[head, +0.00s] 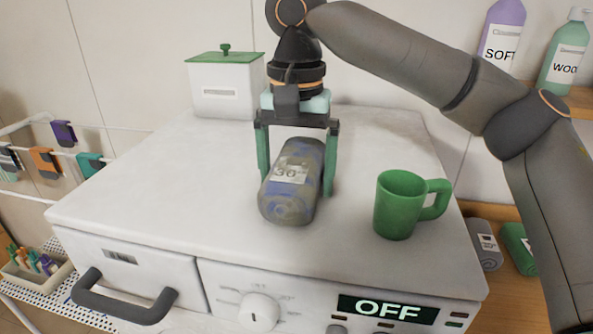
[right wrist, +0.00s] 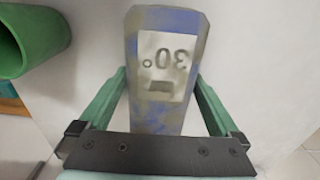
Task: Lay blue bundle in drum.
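A rolled grey bundle with blue patches (head: 291,190) and a white "30°" label lies on top of the white washing machine (head: 160,190). It also shows in the right wrist view (right wrist: 162,105). My right gripper (head: 297,170) points down over the bundle, one green finger on each side of it. In the right wrist view my right gripper (right wrist: 163,85) has its fingers wide apart, with the fingertips close beside the bundle; whether they touch it is hard to tell. My left gripper is not in view. The drum is not visible.
A green mug (head: 397,205) stands right of the bundle and a white green-lidded box (head: 226,88) at the back. The machine's panel reads OFF (head: 388,308). A grey roll (head: 484,246) and a green roll (head: 517,246) lie at right. Bottles (head: 502,32) stand on a shelf.

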